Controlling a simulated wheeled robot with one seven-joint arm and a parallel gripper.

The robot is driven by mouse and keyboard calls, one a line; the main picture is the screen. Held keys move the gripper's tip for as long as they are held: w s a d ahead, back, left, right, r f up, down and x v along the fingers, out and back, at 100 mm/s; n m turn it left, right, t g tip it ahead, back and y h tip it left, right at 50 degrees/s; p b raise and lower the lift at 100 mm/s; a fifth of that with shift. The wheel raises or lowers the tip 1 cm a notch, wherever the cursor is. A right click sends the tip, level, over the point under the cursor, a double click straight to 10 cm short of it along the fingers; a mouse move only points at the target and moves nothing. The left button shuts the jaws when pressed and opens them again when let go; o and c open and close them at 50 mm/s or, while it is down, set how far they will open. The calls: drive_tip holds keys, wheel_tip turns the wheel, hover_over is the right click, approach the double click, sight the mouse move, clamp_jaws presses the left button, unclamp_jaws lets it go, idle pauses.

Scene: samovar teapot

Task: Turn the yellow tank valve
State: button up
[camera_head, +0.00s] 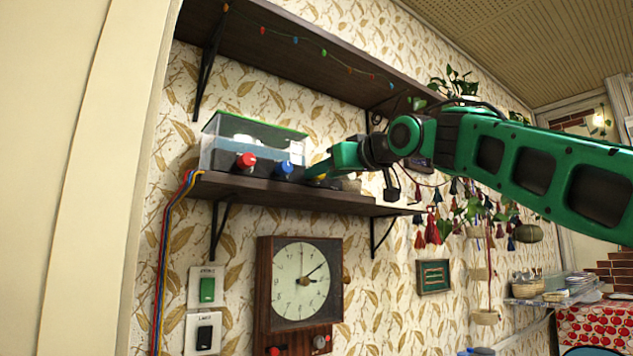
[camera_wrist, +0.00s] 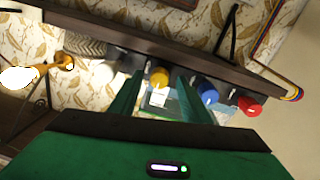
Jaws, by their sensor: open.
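The yellow tank valve (camera_wrist: 159,77) shows in the wrist view between my two spread green fingers. My gripper (camera_wrist: 160,80) is open around or just short of it; I cannot tell whether the fingers touch it. In the head view my gripper (camera_head: 312,172) reaches the shelf from the right and mostly hides the yellow valve. The clear tank (camera_head: 225,152) with a green rim stands on the shelf, left of my gripper. The blue valve (camera_head: 286,170) is close to the left of my fingers; it also shows in the wrist view (camera_wrist: 206,91).
The red valve (camera_head: 246,160) is left of the blue one. A whitish knob (camera_wrist: 106,71) is on the yellow valve's other side. The dark shelf (camera_head: 290,197) runs below, and an upper shelf (camera_head: 300,50) hangs above. Coloured cables (camera_head: 172,240) run down the shelf's left end.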

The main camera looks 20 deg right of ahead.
drive_tip(key=shift+x, duration=1.4)
drive_tip(key=c, duration=1)
drive_tip(key=shift+c, duration=0.2)
